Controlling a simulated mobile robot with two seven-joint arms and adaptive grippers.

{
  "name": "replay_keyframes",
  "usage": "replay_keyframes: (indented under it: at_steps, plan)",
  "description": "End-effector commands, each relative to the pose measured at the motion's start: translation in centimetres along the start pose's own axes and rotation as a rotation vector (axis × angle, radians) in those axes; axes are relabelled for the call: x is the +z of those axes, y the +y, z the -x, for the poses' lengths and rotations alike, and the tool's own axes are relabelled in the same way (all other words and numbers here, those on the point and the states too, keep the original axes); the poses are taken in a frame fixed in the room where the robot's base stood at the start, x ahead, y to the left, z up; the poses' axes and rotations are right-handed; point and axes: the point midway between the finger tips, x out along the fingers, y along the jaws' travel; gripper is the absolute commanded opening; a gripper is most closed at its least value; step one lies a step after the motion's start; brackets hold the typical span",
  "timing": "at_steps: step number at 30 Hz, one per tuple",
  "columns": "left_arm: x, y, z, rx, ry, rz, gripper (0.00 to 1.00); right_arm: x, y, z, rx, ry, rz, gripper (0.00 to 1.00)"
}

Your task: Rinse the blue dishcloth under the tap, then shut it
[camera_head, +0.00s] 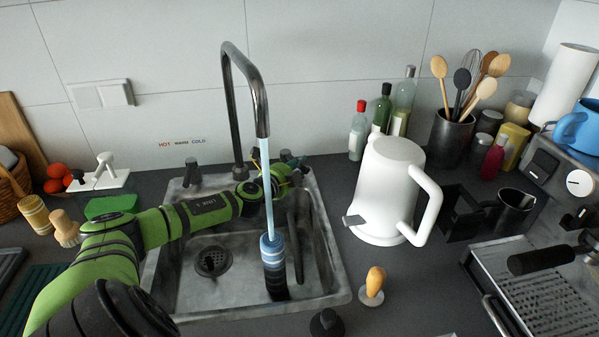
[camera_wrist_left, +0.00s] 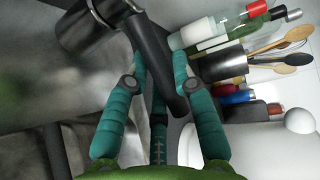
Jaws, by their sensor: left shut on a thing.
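The tap (camera_head: 262,105) stands behind the sink, and a stream of water (camera_head: 266,190) runs from its spout. My left gripper (camera_head: 284,172) reaches across behind the spout to the tap's right-hand, cold side. In the left wrist view its fingers (camera_wrist_left: 158,65) are shut on a dark lever (camera_wrist_left: 155,55) beside a metal cylinder (camera_wrist_left: 85,32). The hot-side knob (camera_head: 192,174) stands free at left.
The sink (camera_head: 330,290) has a drain (camera_head: 213,261) at left, and a long dark thing (camera_head: 298,235) lies along its right side. A white kettle (camera_head: 385,195) stands close to its right rim. Bottles (camera_head: 381,108) and a utensil pot (camera_head: 450,138) stand behind the kettle.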

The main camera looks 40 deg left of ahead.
Motion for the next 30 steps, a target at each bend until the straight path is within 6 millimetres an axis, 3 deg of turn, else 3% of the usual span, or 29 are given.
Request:
replay_keyframes:
  at_steps: [1,12,21,30]
  plan:
    - [0.2,0.9,0.0,-0.002,0.027,-0.013,0.00,0.1,0.0,-1.6,0.000,0.000,0.000,0.40]
    - [1.1,1.3,1.3,-0.021,0.281,-0.059,0.00,0.7,-0.1,-8.3,0.001,0.001,0.000,0.40]
    - [1.7,0.8,2.0,-0.032,0.416,-0.082,0.00,0.8,0.1,-10.6,0.003,0.002,0.000,0.40]
    - [1.8,0.6,2.2,-0.035,0.454,-0.088,0.00,0.8,0.2,-11.0,0.004,0.003,0.001,0.40]
